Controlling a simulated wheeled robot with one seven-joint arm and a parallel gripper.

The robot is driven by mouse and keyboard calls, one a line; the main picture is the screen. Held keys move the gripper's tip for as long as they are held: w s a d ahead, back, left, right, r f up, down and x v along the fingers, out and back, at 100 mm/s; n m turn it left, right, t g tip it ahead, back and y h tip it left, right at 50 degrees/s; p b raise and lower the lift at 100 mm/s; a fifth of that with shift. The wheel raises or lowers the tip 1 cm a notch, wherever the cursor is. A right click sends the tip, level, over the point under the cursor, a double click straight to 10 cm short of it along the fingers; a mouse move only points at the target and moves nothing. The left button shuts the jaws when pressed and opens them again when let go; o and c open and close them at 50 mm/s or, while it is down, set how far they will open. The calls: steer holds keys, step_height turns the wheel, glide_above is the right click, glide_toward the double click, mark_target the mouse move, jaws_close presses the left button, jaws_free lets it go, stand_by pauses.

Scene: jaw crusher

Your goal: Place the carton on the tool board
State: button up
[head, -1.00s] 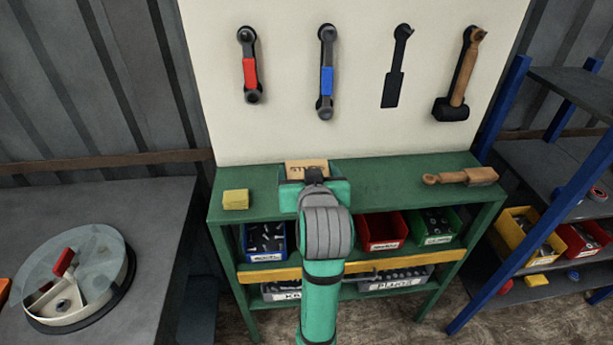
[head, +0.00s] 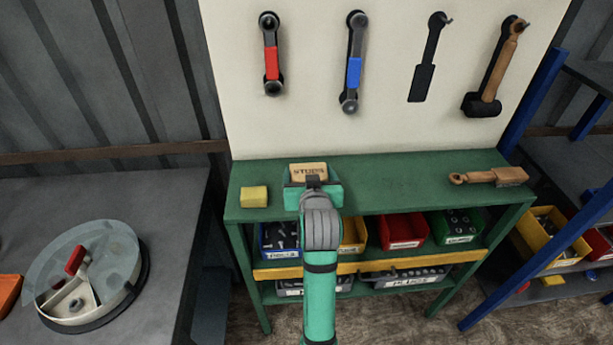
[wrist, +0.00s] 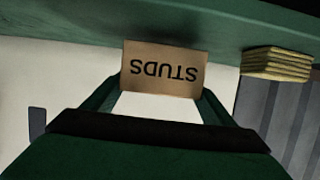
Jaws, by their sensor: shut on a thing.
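The carton (head: 309,170) is a small brown box marked STUDS. My gripper (head: 312,186) is shut on it at the green bench under the tool board. In the wrist view the carton (wrist: 165,68) sits between the two fingers, its label upside down. I cannot tell whether its underside touches the bench top. The tool board is the pale upright panel (head: 310,130) with hanging tools and the green bench top (head: 400,178) at its foot.
A yellow block of pads (head: 254,196) lies left of the carton. A wooden-handled brush (head: 490,176) lies at the bench's right. Two spanners (head: 271,60) (head: 354,65) and a hammer (head: 497,70) hang above. The bench top between carton and brush is clear.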

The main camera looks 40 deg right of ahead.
steer(key=shift+s+f, duration=0.25)
steer(key=shift+f, duration=0.35)
steer(key=shift+f, duration=0.15)
steer(key=o, duration=1.1)
steer(key=shift+f, duration=0.1)
steer(key=o, duration=0.4)
steer(key=shift+w, duration=0.2)
steer(key=shift+s+d, duration=0.15)
steer(key=shift+s, duration=0.1)
steer(key=v, duration=1.2)
steer(key=shift+w, duration=0.1)
